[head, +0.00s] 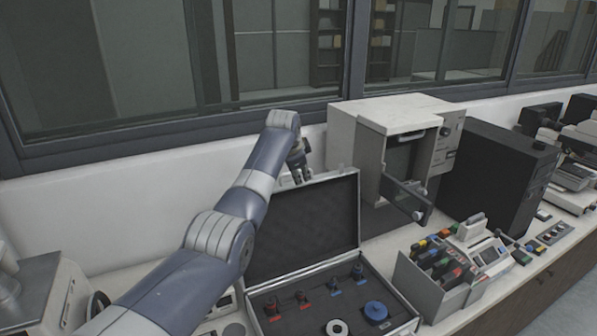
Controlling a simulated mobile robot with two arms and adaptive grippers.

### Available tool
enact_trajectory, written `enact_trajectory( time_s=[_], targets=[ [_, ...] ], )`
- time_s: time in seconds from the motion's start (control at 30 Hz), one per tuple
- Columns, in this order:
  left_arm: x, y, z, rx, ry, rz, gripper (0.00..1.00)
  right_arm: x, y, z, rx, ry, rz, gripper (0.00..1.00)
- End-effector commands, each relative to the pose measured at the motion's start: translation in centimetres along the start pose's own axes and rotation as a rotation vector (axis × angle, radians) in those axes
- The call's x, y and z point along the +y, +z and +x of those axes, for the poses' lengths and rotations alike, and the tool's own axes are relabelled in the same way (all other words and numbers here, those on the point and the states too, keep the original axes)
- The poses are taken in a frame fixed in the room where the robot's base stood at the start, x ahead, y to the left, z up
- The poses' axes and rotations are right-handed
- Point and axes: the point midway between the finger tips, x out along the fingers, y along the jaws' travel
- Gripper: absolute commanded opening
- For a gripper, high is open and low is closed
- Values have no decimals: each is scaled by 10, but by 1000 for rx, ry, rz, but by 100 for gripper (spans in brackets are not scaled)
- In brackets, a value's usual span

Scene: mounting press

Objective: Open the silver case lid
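The silver case (408,321) stands on the counter at the lower centre. Its lid (312,225) is up, showing a dark foam lining and a silver rim. In its base lie small red and blue parts, a blue round part (375,311) and a pale ring (337,328). My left gripper (301,169) is behind the lid's upper edge, near its top. The gripper is small and partly hidden, so whether it touches the lid or how far its fingers are apart is unclear. My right gripper is not in view.
A beige press cabinet (352,143) with its small door (405,199) swung open stands just right of the lid. A black box (497,180) is beyond it. A grey bin (428,292) with coloured items stands right of the case. Windows and a white wall are behind.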

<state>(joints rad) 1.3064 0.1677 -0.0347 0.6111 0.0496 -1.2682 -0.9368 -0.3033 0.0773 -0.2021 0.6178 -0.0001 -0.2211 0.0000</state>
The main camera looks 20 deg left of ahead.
Motion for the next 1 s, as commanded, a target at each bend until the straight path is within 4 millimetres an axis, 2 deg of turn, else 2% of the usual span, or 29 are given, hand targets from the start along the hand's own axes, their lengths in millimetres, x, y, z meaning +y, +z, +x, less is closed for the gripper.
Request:
enact_trajectory(
  time_s=[0.1, 0.37, 0.57, 1.0],
  targets=[
    [0, 0, 0, -1, 0, 1, 31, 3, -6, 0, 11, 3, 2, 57],
    [0, 0, -14, -1, -2, 1, 31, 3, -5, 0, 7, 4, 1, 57],
    [-1, 0, -39, 0, -4, 2, 31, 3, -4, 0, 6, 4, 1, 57],
    [0, 0, -106, 1, -2, 0, 31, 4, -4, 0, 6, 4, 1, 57]
  ],
)
